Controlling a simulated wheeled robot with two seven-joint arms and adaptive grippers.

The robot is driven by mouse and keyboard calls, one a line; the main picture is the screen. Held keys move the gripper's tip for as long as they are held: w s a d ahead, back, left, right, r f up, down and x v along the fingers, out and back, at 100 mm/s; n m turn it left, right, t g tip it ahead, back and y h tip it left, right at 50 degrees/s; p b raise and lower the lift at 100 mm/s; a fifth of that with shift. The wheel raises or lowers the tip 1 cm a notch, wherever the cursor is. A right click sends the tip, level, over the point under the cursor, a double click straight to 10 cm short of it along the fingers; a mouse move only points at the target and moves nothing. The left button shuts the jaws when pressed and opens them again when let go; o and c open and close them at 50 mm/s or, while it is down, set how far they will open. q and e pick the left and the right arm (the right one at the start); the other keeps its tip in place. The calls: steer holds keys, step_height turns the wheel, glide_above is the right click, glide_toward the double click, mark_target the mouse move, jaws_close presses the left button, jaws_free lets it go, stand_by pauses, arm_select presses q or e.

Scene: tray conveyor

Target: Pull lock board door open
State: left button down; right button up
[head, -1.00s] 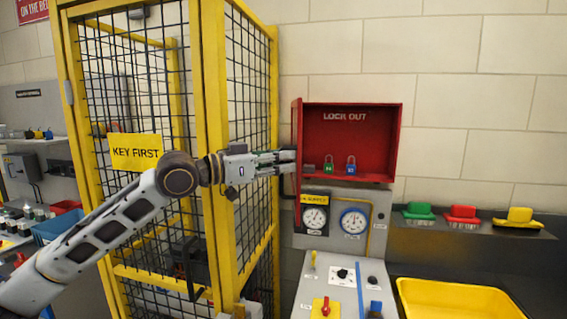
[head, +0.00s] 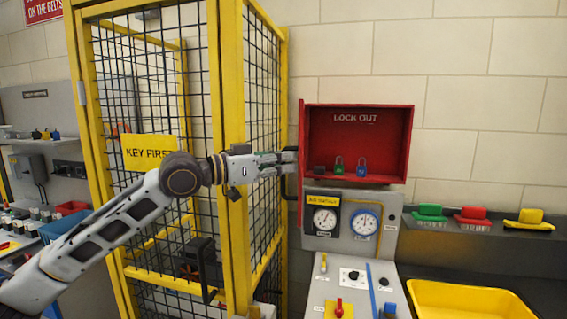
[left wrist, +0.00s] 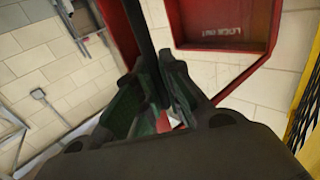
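The red lock board (head: 358,142), marked LOCK OUT, hangs on the wall with its front open. Its door (head: 301,165) stands out from the left side and shows nearly edge-on in the head view. A black handle (head: 286,187) is on the door's left face. My left gripper (head: 290,163) is at the door's left face. In the left wrist view its fingers (left wrist: 155,85) close around the black handle bar (left wrist: 143,35), beside the red door (left wrist: 117,30). The exact contact is partly hidden. My right gripper is out of view.
Padlocks (head: 350,166) stand inside the board. A gauge panel (head: 350,217) and control console (head: 348,287) are below it. A yellow cage (head: 232,120) stands left, close behind my left arm. A yellow tray (head: 470,300) is at lower right.

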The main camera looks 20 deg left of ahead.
arm_select(q)
steer(key=c, duration=1.8)
jaws_free()
steer(key=shift+a+r, duration=0.15)
steer(key=shift+r, duration=0.25)
steer(key=shift+c, duration=0.2)
steer(key=o, duration=0.3)
steer(key=shift+w+f, duration=0.15)
steer(key=shift+w, duration=0.05)
steer(key=shift+s, duration=0.15)
steer(key=shift+s+a+f, duration=0.1)
steer(key=shift+s+a, duration=0.2)
steer(key=shift+s, duration=0.25)
steer(key=shift+s+a+f, duration=0.1)
steer(key=shift+s+a, duration=0.2)
steer(key=shift+s, duration=0.2)
steer(key=shift+a, duration=0.1)
steer(key=shift+s, duration=0.1)
